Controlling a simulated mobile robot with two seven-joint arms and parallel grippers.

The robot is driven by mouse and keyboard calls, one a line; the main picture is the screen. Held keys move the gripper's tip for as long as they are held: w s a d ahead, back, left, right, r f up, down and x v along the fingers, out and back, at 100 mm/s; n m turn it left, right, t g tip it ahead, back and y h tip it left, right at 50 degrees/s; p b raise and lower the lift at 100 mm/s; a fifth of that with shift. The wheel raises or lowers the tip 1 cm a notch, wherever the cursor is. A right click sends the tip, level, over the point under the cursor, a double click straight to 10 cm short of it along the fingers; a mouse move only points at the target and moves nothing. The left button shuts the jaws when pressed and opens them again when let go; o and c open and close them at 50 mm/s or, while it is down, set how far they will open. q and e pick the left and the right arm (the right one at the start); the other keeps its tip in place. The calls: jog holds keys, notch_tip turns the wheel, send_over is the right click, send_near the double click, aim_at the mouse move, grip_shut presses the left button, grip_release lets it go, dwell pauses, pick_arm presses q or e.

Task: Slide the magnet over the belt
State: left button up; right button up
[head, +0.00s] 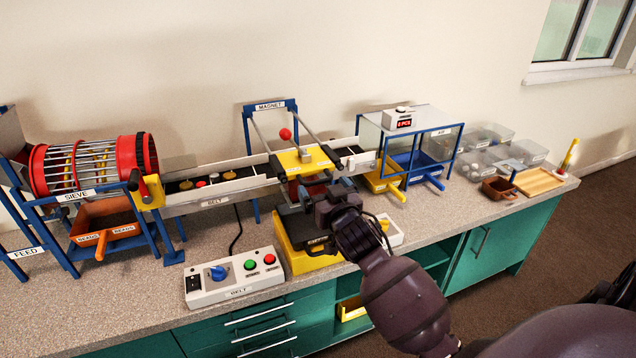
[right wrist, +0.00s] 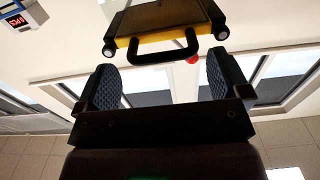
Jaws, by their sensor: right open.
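The magnet carriage (head: 303,160) is a yellow plate on two rails under the blue "MAGNET" frame (head: 270,106). It sits over the near side of the belt (head: 240,186). In the right wrist view the yellow carriage (right wrist: 160,30) has a black handle (right wrist: 165,48) facing me. My right gripper (head: 318,190) is just below and in front of the carriage; it is open and empty. In the right wrist view my gripper (right wrist: 162,78) has its fingers spread, with the handle just beyond the tips, apart from them. My left gripper is out of view.
Several small pieces lie on the belt left of the magnet. A yellow bin (head: 302,262) stands below my gripper, and the belt control box (head: 235,277) is left of it. The sieve (head: 90,165) is at left. A yellow tray (head: 382,180) and blue tray (head: 416,170) are at right.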

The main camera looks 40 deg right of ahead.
aim_at(319, 183)
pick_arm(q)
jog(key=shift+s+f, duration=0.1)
pick_arm(e)
jog(key=shift+x, duration=1.75)
jog(key=shift+a, duration=0.1)
jog(key=shift+c, duration=0.2)
jog(key=c, duration=0.9)
pick_arm(q)
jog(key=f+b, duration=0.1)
jog(key=b, duration=0.1)
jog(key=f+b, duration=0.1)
jog(key=b, duration=0.1)
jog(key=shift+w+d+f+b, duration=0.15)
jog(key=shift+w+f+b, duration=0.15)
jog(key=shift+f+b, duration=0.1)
pick_arm(e)
jog(key=x, duration=2.1)
jog(key=shift+w+r, duration=0.25)
jog(key=shift+r, duration=0.05)
jog(key=shift+c, duration=0.2)
jog(key=shift+r, duration=0.1)
